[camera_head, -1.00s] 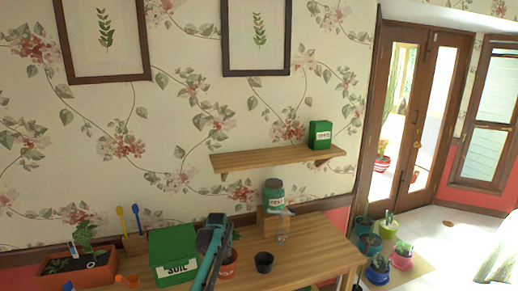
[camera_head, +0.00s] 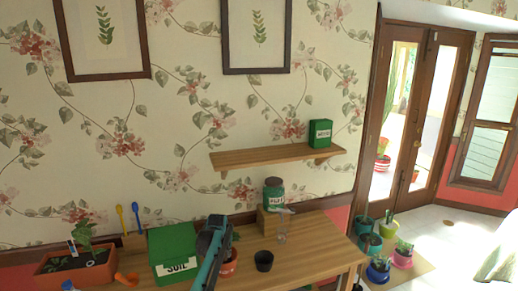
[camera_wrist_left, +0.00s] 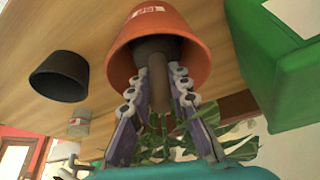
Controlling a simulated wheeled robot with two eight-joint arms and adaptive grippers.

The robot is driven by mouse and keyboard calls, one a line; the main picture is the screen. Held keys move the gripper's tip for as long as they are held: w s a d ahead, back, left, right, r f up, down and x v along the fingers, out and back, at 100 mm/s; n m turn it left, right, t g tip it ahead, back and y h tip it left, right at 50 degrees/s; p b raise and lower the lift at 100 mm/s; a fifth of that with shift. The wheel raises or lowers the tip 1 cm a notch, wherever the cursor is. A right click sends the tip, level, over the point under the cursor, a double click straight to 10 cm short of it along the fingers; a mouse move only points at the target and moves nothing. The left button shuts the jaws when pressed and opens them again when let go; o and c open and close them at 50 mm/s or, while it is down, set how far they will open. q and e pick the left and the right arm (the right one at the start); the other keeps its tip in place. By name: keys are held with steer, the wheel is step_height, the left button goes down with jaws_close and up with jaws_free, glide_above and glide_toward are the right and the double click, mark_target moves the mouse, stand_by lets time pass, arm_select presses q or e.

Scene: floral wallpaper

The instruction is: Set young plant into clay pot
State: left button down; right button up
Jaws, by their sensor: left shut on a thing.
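The orange clay pot (camera_wrist_left: 160,25) fills the upper middle of the left wrist view, its mouth facing the camera. In the head view the clay pot (camera_head: 230,264) is partly hidden behind my left arm. My left gripper (camera_wrist_left: 155,82) is shut on the young plant (camera_wrist_left: 158,88), with the brown stem between its fingers. The plant's green leaves show behind and below the fingers. Its dark lower end appears at or inside the pot's mouth; how deep it sits I cannot tell. In the head view the plant is hidden behind my arm. My right gripper is not in view.
A black pot (camera_head: 264,260) stands right of the clay pot, with a clear bottle (camera_head: 282,232) behind it. A green soil box (camera_head: 172,250) and a planter (camera_head: 75,266) are at left. A green jar (camera_head: 273,193) stands on a wooden block. The table's right part is clear.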

arm_select(q)
steer(key=shift+f+b, duration=0.55)
steer(key=shift+f, duration=0.4)
stand_by(0.5)
steer(key=c, duration=1.3)
jaws_free()
steer(key=shift+c, duration=0.2)
